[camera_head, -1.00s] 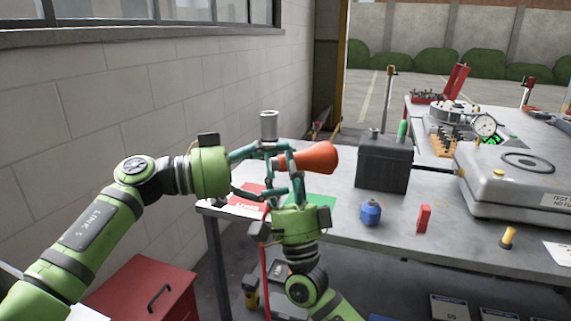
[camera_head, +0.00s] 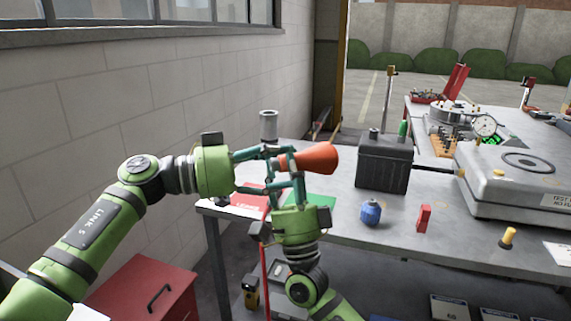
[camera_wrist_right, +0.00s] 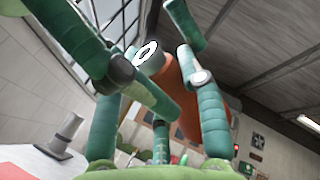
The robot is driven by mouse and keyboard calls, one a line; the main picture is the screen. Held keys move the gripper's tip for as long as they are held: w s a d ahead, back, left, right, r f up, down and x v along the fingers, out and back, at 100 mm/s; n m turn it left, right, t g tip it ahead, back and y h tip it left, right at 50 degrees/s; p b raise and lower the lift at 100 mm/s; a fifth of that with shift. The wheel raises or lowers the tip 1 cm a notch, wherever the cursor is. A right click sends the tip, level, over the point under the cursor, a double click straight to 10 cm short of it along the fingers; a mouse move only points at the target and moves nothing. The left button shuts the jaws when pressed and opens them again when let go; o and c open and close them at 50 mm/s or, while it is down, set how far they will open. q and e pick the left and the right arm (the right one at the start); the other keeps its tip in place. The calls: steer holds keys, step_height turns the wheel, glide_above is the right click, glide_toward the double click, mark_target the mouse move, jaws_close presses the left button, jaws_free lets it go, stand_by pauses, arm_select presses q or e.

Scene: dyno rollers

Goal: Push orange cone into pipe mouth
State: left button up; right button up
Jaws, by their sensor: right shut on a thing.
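The orange cone (camera_head: 316,157) is held in the air above the bench's near-left corner, lying roughly level with its wide end to the right. My right gripper (camera_head: 284,157) comes from below and is shut on the cone near its narrow end. My left gripper (camera_head: 272,168) comes from the left, its fingers crossing the right one's at that end; overlap hides its grip. In the right wrist view the cone (camera_wrist_right: 190,98) shows behind green fingers. A pale ring-ended piece (camera_wrist_right: 148,52) lies beside it; I cannot tell whether it is the pipe mouth.
A grey upright cylinder (camera_head: 268,126) stands behind the grippers. A red cabinet (camera_head: 150,285) stands below left; a block wall (camera_head: 150,100) is close at left.

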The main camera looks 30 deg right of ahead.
arm_select(q)
steer(key=o, duration=1.4)
steer(key=shift+f, duration=0.1)
steer(key=shift+c, duration=0.2)
steer(key=v, duration=1.2)
steer(key=shift+f, duration=0.1)
